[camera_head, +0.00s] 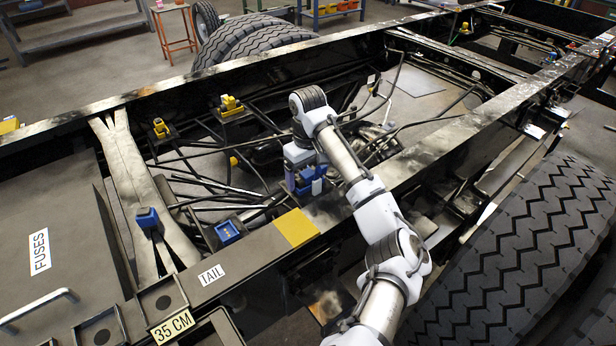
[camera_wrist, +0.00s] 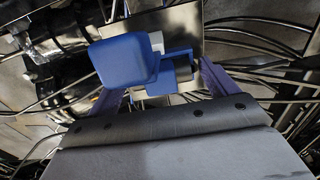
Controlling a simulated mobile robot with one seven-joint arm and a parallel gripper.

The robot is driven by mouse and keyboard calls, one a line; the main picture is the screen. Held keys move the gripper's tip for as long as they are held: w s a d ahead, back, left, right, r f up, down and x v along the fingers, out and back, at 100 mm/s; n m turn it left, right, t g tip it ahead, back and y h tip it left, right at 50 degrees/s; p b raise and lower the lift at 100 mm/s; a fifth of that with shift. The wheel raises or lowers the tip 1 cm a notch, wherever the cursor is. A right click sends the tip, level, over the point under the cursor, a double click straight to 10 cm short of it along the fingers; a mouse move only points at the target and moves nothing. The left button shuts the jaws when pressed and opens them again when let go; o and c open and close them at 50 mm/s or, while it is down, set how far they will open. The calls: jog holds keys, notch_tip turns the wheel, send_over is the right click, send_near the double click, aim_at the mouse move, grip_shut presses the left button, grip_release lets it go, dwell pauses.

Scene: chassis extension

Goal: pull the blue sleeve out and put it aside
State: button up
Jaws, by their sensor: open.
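In the wrist view a blue, block-shaped sleeve (camera_wrist: 126,62) lies ahead of my gripper (camera_wrist: 163,82), near a smaller blue part (camera_wrist: 165,72) with white and dark pieces. My gripper is open, with one bluish finger on either side of these parts; I cannot tell whether either touches. In the head view my gripper (camera_head: 305,180) is down inside the frame beside the yellow-marked rail, and blue parts (camera_head: 318,186) show at it. The arm and gripper partly hide the spot, so I cannot separate sleeve from fingers there.
Other blue connectors sit left, one on the crossmember (camera_head: 148,217) and one near the rail (camera_head: 227,232). Yellow connectors (camera_head: 230,105) stand further back. Dark cables (camera_head: 215,195) run around my gripper. The near rail carries a yellow patch (camera_head: 297,227). The flat FUSES cover (camera_head: 60,225) is mostly clear.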

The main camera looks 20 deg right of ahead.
jog(key=shift+c, duration=0.2)
jog(key=c, duration=1)
jog(key=o, duration=0.8)
jog(key=shift+c, duration=0.2)
jog(key=shift+f+b, duration=0.15)
jog(key=shift+b, duration=0.45)
